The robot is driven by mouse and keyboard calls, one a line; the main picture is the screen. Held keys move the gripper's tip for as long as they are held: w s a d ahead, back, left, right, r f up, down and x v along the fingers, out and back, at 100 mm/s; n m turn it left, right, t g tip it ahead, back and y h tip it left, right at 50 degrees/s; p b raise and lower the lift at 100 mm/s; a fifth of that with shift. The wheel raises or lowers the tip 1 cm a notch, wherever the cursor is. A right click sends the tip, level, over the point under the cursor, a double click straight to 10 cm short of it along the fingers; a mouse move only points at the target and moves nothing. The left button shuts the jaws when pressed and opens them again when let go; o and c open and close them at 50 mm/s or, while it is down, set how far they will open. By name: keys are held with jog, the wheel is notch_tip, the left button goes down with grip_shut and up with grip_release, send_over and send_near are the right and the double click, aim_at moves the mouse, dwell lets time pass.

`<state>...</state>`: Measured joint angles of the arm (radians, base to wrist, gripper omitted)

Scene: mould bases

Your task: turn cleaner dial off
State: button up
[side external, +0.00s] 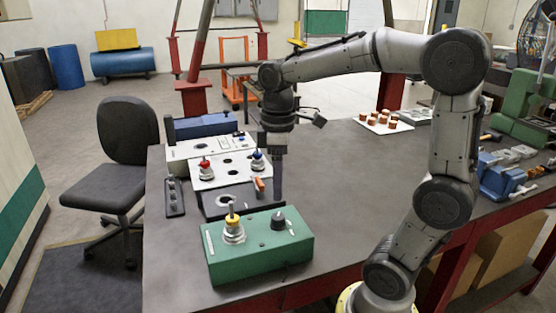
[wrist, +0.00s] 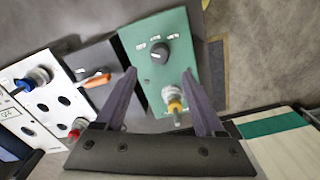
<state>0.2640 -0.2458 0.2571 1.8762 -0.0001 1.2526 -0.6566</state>
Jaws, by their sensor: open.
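The black dial (side external: 278,220) sits on the top right of a green box (side external: 262,252) on the table. In the wrist view the dial (wrist: 159,52) is ahead of my fingertips, near three small white labels on the green box (wrist: 178,77). My gripper (side external: 278,197) points down, behind the dial in the side view and apart from it. In the wrist view my gripper (wrist: 159,73) is open and empty, its fingertips spread wider than the dial. A silver knob with a yellow top (side external: 233,228) stands on the same box, left of the dial.
A white panel (side external: 230,180) with a red-topped knob (side external: 205,168) and a blue-topped knob (side external: 257,160) lies behind the green box. An orange handle (side external: 259,184) sticks up near my gripper.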

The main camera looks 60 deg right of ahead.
notch_tip(320, 180, up, 5)
jog(key=shift+r, duration=0.2)
dwell(0.3)
jog(key=s+a+t, duration=0.3)
jog(key=s+a, duration=0.3)
jog(key=s, duration=0.1)
notch_tip(320, 180, down, 6)
jog(key=s+a+m+t, duration=0.1)
jog(key=s+m+t, duration=0.1)
jog(key=m, duration=0.2)
jog(key=shift+s+m+t, duration=0.3)
jog(key=shift+s, duration=0.1)
